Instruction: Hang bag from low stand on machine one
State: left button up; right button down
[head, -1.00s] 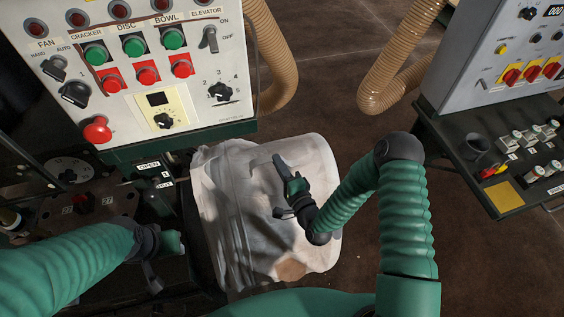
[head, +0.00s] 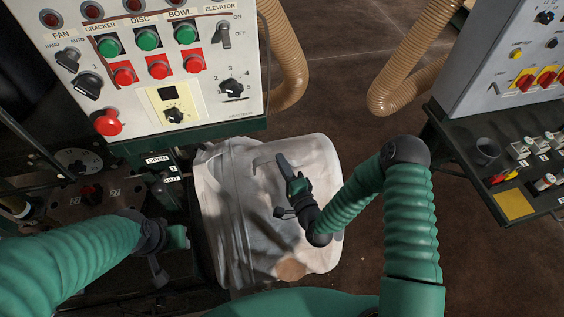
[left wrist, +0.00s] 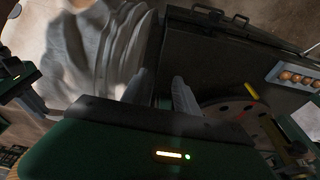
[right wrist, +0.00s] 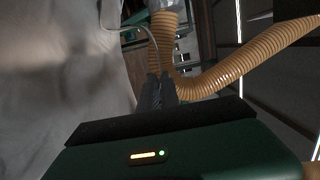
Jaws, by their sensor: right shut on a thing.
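The bag (head: 225,215) is a large white, wrinkled sack below the control panel in the head view. It also fills the left side of the right wrist view (right wrist: 60,80) and shows in the left wrist view (left wrist: 85,45). My right gripper (head: 281,160) is over the bag's right part. In the right wrist view its fingers (right wrist: 158,88) are close together on a thin pale loop (right wrist: 148,38) of the bag; the exact grip is hard to see. My left gripper (left wrist: 158,88) is open and empty, left of the bag. I cannot tell which machine is machine one.
A control panel (head: 150,70) with green and red buttons stands just behind the bag. A second grey cabinet (head: 490,65) with a dark console (head: 515,160) is at the right. Tan hoses (head: 290,75) hang behind. Brown floor (head: 365,240) is clear right of the bag.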

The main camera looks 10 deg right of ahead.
aim_at(266, 174)
jog(key=shift+a+r, duration=0.15)
jog(key=shift+a, duration=2.25)
jog(key=shift+s+a, duration=0.1)
jog(key=shift+a, duration=0.1)
